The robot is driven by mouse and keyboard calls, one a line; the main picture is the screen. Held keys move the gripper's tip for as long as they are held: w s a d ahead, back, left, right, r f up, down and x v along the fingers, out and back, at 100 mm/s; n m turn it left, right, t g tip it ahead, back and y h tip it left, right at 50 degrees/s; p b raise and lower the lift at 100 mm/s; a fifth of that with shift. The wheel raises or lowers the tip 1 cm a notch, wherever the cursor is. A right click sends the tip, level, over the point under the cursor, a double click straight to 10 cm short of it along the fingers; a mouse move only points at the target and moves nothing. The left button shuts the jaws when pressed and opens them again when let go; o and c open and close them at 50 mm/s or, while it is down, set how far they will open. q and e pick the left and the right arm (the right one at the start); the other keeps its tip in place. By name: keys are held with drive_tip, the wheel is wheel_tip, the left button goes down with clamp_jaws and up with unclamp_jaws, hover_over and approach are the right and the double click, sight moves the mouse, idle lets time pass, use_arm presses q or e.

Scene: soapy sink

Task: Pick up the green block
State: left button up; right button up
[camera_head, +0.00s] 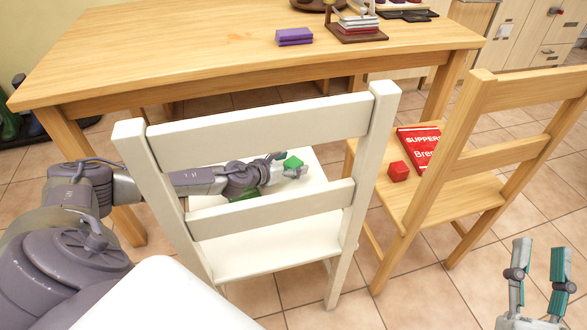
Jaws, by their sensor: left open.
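A small green block (293,162) shows over the white chair (270,247), seen through the gap in its backrest. My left arm reaches through that gap from the left. My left gripper (287,165) is open, with its fingertips right around or beside the green block. I cannot tell whether they touch it. A darker green thing (245,194) lies on the seat under my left gripper, partly hidden by the arm and a backrest slat. My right gripper (540,258) is open and empty at the lower right, in front of the wooden chair.
A wooden chair (455,208) at the right holds a red block (398,171) and a red book (420,145). The wooden table (190,55) behind carries purple blocks (294,37) and a stack of books (360,25). The white backrest slats (265,120) closely surround my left arm.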

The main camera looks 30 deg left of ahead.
sight(299, 161)
use_arm(q)
drive_tip(key=x, duration=0.3)
drive_tip(key=shift+w+f+b, duration=0.1)
drive_tip(key=shift+f+b, duration=0.1)
drive_tip(key=shift+b, duration=0.15)
drive_tip(key=c, duration=1.3)
use_arm(e)
drive_tip(key=s+r+t, duration=0.2)
drive_tip(key=r+t, duration=0.1)
drive_tip(key=shift+s+d+r+y, duration=0.1)
drive_tip(key=shift+s+r+y, duration=0.1)
drive_tip(key=shift+y, duration=0.2)
use_arm(q)
drive_tip(key=shift+o, duration=0.2)
drive_tip(key=shift+r, duration=0.1)
